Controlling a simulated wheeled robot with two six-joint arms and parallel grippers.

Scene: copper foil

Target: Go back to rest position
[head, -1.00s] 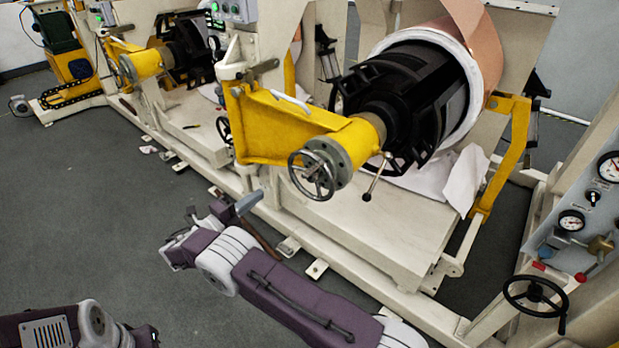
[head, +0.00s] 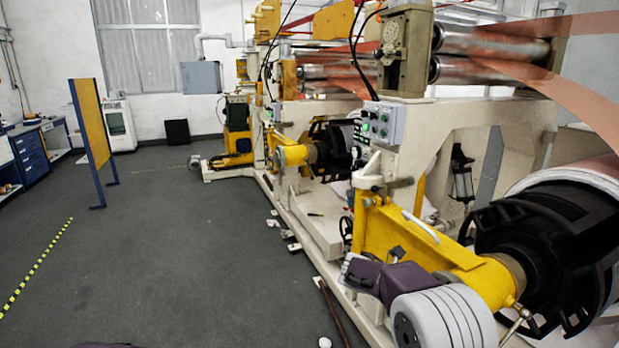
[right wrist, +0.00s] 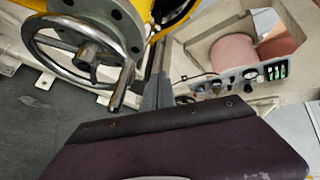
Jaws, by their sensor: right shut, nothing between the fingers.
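My right arm (head: 440,315), purple with a grey ringed joint, is at the lower right of the head view, in front of the yellow machine arm (head: 450,250). Its gripper does not show clearly there. In the right wrist view my right gripper (right wrist: 157,92) shows as narrow grey fingers beyond my purple wrist cover. They are shut with nothing between them. A metal handwheel (right wrist: 88,58) is just left of the fingers; I cannot tell the gap. My left gripper is out of view; only a dark sliver, likely my left arm, shows at the bottom edge.
The cream foil machine (head: 385,190) fills the right side. A black roll chuck (head: 545,245) is at the far right. A yellow panel on blue legs (head: 92,125) stands at the left. The grey floor (head: 150,240) between is largely clear.

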